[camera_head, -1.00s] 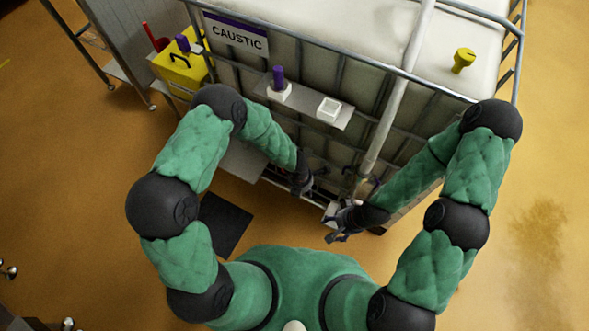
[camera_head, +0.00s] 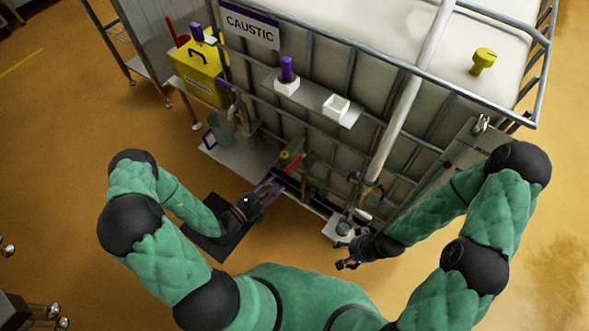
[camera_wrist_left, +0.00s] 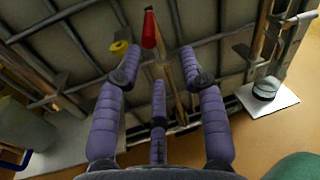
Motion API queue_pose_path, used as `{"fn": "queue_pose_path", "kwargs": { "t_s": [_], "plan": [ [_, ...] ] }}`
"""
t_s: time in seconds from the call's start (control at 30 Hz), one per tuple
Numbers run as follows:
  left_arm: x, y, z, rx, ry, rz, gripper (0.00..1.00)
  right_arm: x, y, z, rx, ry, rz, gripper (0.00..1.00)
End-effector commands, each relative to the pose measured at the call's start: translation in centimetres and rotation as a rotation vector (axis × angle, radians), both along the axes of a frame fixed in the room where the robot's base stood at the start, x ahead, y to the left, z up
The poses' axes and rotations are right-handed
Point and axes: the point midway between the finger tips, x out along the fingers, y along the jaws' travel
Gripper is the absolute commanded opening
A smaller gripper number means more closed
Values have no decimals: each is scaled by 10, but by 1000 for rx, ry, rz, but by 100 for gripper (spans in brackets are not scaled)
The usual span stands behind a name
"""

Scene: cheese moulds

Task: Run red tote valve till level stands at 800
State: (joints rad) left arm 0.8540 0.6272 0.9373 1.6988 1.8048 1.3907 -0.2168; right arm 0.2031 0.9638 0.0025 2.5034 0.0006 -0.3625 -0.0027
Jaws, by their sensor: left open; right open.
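The tote is a large white caged tank (camera_head: 345,55) with a purple-edged CAUSTIC sign (camera_head: 249,27). Low on its front is a red valve handle (camera_head: 294,164), which shows at the top of the left wrist view (camera_wrist_left: 150,30). A yellow round part (camera_wrist_left: 119,46) sits beside it. My left gripper (camera_head: 274,188) is open and empty, below and short of the red handle; its purple fingers (camera_wrist_left: 160,62) spread beneath the handle in the left wrist view. My right gripper (camera_head: 346,248) is open and empty near the tote's lower front. I cannot read any level marks.
A grey jug with a blue handle (camera_head: 221,127) stands on a steel shelf (camera_head: 243,160) left of the valve. A white plate (camera_wrist_left: 275,103) bears a small grey round object. A ledge (camera_head: 312,100) holds a purple-capped item. A yellow container (camera_head: 200,80) stands left; a dark mat (camera_head: 203,243) lies below.

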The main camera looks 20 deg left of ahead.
Motion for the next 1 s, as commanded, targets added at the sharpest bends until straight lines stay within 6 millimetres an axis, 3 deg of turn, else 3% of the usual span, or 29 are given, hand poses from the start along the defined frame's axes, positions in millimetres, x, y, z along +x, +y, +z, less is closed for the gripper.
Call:
{"fn": "queue_pose_path", "kwargs": {
  "t_s": [0.1,0.27,0.8,1.0],
  "plan": [
    [-1,10,3,-5,-31,36,41,0,0,-2,0,0,1,70],
    [8,5,4,-4,-36,36,41,0,0,-5,0,0,1,70],
    [76,-33,3,-3,-36,35,41,0,0,-25,0,0,1,70],
    [90,-40,3,-5,-33,37,41,0,0,-29,0,0,1,70]
  ]
}}
